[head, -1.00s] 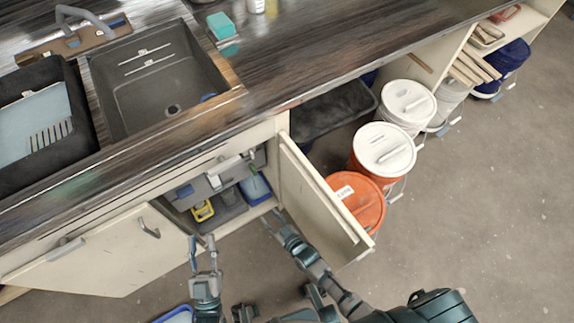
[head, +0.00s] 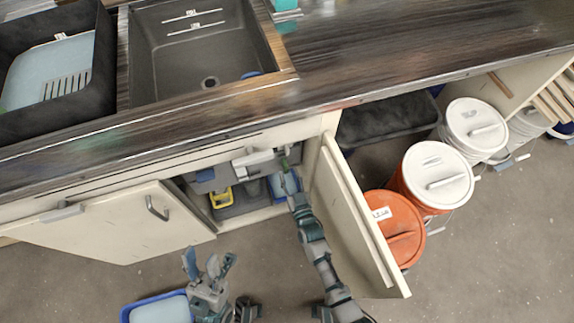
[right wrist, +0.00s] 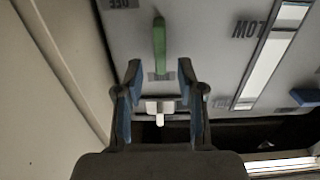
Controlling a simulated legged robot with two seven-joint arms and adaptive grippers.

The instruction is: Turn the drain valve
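The drain valve shows as a green lever (right wrist: 159,45) on a grey panel in the right wrist view, with its lower end at a small grey mount. My right gripper (right wrist: 160,70) is open, its fingertips on either side of the lever's lower end; I cannot tell whether they touch it. In the head view the right gripper (head: 286,181) reaches into the open cabinet under the sink, and a bit of the green lever (head: 285,163) shows just past it. My left gripper (head: 210,264) is open and empty, in front of the cabinet.
The open right cabinet door (head: 355,220) stands close beside my right arm; the left door (head: 110,225) is open too. A yellow item (head: 221,199) sits inside the cabinet. A blue tray (head: 158,308) lies on the floor. Orange and white buckets (head: 395,228) stand at right.

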